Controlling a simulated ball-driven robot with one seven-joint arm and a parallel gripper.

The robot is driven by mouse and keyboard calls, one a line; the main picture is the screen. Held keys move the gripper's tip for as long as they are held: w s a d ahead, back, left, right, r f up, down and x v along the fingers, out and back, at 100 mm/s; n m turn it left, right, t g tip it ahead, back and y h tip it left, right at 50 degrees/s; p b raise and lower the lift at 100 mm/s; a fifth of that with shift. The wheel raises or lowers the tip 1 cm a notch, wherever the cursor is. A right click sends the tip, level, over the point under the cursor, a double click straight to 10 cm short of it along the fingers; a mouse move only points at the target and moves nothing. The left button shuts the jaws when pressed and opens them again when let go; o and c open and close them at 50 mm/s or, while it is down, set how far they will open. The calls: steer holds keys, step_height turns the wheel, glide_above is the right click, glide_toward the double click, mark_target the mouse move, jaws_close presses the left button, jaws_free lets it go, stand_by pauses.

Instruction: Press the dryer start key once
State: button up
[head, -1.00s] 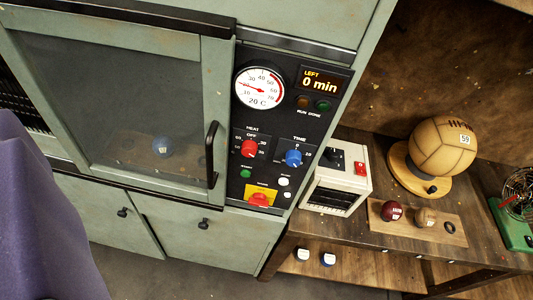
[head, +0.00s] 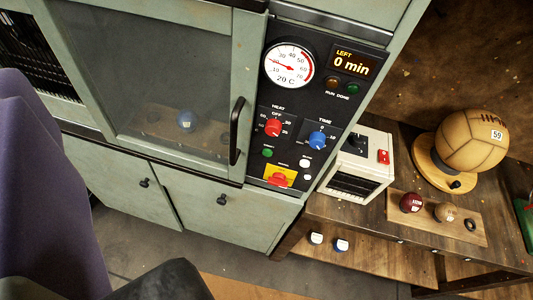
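The green-grey dryer cabinet (head: 225,220) stands left of centre, its glass door (head: 140,60) shut. On its black control panel (head: 300,110) is a small green button (head: 267,153), below the red HEAT knob (head: 273,127); its small label is too blurred to read surely. The blue TIME knob (head: 317,140) is to the right. The display (head: 354,63) reads LEFT 0 min, and the dial (head: 290,65) reads about 20 C. The RUN and DONE lamps look dark. My gripper's fingers do not show, and nothing touches the panel.
Below the green button are white buttons (head: 305,163) and a red knob on a yellow plate (head: 279,178). The black door handle (head: 237,130) stands out left of the panel. Right is a wooden bench with a white box (head: 358,165), a large ball (head: 472,140) and small balls.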

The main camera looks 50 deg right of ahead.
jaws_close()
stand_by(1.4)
